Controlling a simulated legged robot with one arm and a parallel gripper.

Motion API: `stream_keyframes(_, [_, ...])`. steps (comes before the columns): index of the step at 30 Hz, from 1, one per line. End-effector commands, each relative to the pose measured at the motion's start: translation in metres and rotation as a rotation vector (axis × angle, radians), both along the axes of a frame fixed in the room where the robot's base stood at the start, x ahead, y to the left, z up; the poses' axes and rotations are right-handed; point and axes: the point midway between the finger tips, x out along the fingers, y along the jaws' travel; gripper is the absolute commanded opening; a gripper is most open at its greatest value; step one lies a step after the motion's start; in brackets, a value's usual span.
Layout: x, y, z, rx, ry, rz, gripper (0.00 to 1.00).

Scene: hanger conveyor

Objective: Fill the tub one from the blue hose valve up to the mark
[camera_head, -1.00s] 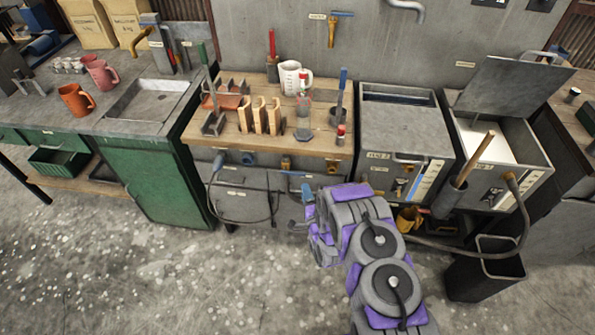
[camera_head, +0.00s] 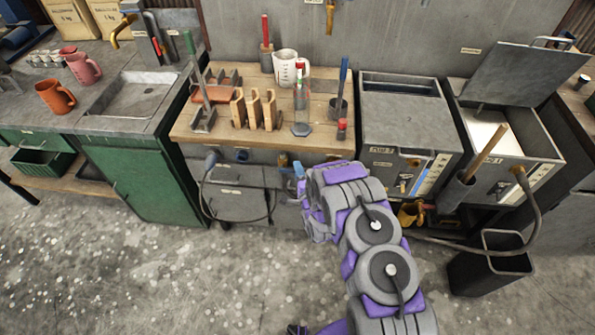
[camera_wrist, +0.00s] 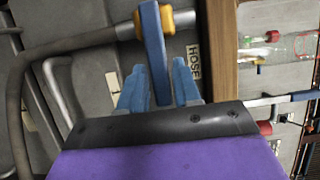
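Tub one (camera_head: 545,150) is the right-hand steel tub, with its lid raised, a pale interior and a marked gauge strip on its front. The hose valve shows in the wrist view as a blue lever (camera_wrist: 153,45) on a yellow body (camera_wrist: 180,20), beside a HOSE label. My gripper (camera_wrist: 160,68) has its two blue fingers on either side of the lever, apart, with narrow gaps. In the head view my gripper (camera_head: 299,173) is at the bench front, where my arm hides most of the valve. The liquid level in tub one is not readable.
Tub two (camera_head: 400,120), closed, stands between the wooden bench top (camera_head: 205,138) and tub one. A black bin (camera_head: 490,270) stands below. The floor in front is clear.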

Motion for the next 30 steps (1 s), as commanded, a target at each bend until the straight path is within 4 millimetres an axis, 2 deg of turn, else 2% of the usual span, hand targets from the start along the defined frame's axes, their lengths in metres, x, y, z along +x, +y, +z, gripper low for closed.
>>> stream_keyframes(1, [0.0001, 0.0001, 0.0, 0.0, 0.0, 0.0, 0.27])
stream_keyframes(10, [-0.0001, 0.002, -0.0015, -0.003, 0.002, 0.0, 0.0])
stream_keyframes(23, [-0.0005, 0.003, -0.0025, -0.007, 0.005, 0.003, 0.0])
stream_keyframes(30, [-0.0008, 0.0036, 0.0027, -0.064, 0.009, 0.005, 0.0])
